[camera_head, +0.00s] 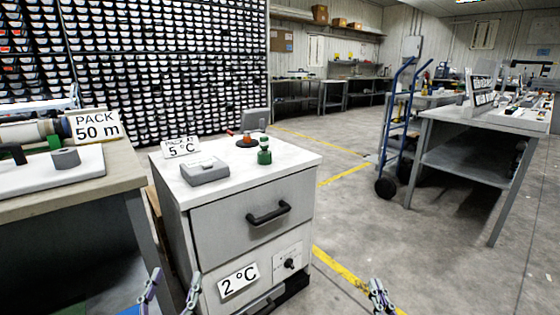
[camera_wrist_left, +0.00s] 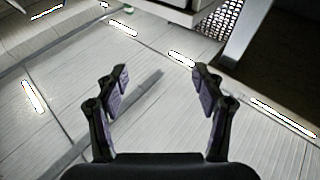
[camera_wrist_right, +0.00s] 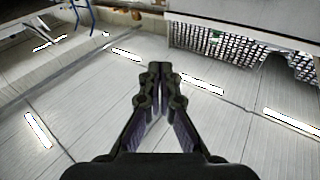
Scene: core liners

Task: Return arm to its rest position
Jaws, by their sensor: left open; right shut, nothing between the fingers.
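My left gripper (camera_head: 171,292) shows at the bottom edge of the head view, in front of the white cabinet, with its two fingers apart. In the left wrist view my left gripper (camera_wrist_left: 160,88) is open with nothing between its fingers. My right gripper (camera_head: 381,297) shows at the bottom edge of the head view, over the floor to the right of the cabinet. In the right wrist view my right gripper (camera_wrist_right: 160,70) has its fingertips together and holds nothing. My arm links are mostly out of the head view.
A table (camera_head: 80,180) stands at left. A blue hand truck (camera_head: 392,135) and workbench (camera_head: 480,118) stand at right. Floor between is clear.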

